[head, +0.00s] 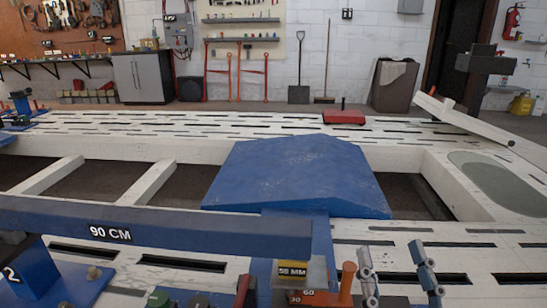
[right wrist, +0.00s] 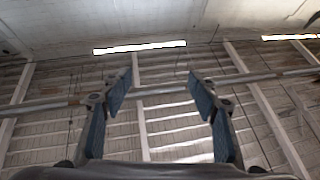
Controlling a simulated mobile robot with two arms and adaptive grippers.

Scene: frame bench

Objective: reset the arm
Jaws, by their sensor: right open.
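My right gripper (head: 392,254) shows at the bottom right of the head view, its two blue-grey fingers pointing up in front of the white slotted bench (head: 450,238). The fingers stand apart with nothing between them. In the right wrist view the open gripper (right wrist: 159,85) is seen against the ceiling, with rafters, a pipe and bright strips beyond the fingertips. My left gripper is not in view.
A blue beam marked 90 CM (head: 180,230) crosses the left front. A blue ramp-like plate (head: 295,172) spans the bench middle. An orange-red tool (head: 347,282) stands just left of my right gripper. A red box (head: 344,117) sits farther back.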

